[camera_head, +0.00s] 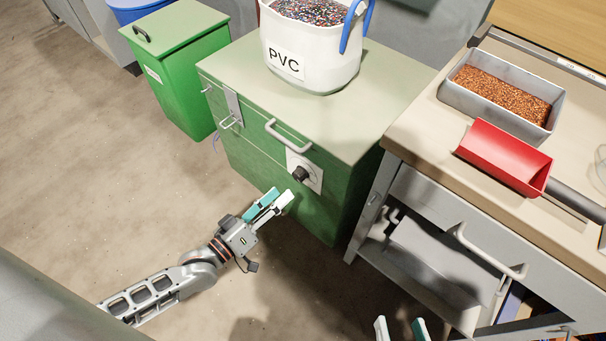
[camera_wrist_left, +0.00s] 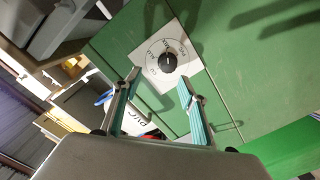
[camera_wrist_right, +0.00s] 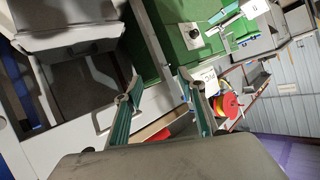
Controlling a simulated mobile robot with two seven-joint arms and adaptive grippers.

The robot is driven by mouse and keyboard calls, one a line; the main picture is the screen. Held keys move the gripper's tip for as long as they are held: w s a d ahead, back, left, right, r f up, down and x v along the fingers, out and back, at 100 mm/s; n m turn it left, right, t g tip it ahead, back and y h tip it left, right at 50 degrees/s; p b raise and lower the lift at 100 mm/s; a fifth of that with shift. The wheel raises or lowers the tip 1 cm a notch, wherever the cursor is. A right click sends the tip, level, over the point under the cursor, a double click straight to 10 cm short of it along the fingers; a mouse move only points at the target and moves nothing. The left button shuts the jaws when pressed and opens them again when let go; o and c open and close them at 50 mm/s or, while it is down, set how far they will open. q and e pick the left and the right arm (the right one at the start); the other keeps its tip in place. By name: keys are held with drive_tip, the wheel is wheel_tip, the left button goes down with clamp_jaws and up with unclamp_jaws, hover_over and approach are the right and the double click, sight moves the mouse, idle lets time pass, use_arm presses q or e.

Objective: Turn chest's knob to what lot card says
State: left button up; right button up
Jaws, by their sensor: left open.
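The green chest (camera_head: 270,165) has a black knob (camera_head: 300,174) on a white square plate (camera_head: 314,181) on its front. My right gripper (camera_head: 400,328) is open and empty at the bottom edge. The knob also shows in the right wrist view (camera_wrist_right: 194,35). I cannot make out a lot card with readable text.
A white PVC bag (camera_head: 312,60) stands on the chest's lid, above a handle (camera_head: 288,136) and side latch (camera_head: 231,110). A workbench (camera_head: 430,150) at right carries a grey tray (camera_head: 480,100) of copper granules and a red scoop (camera_head: 505,158). A green bin (camera_head: 180,75) stands left.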

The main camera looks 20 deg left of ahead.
sight(296, 177)
use_arm(q)
drive_tip(key=shift+n, duration=0.4)
drive_tip(key=w, duration=0.2)
drive_tip(key=w+d+f+b, duration=0.1)
drive_tip(key=w, duration=0.1)
drive_tip(key=w+b, duration=0.1)
drive_tip(key=w, duration=0.2)
drive_tip(key=shift+d+f, duration=0.2)
drive_tip(key=shift+f, duration=0.1)
drive_tip(key=shift+w+d+r, duration=0.15)
drive_tip(key=shift+w+d, duration=0.05)
drive_tip(key=shift+w, duration=0.5)
use_arm(e)
drive_tip(key=shift+s+a+f+m+y, duration=0.15)
drive_tip(key=shift+s+a+f+m, duration=0.05)
drive_tip(key=shift+a+m, duration=0.35)
drive_tip(key=shift+s+a+f+m+y, duration=0.15)
drive_tip(key=shift+s+a+m, duration=0.05)
drive_tip(key=shift+a+m, duration=0.35)
use_arm(q)
drive_tip(key=c, duration=1.1)
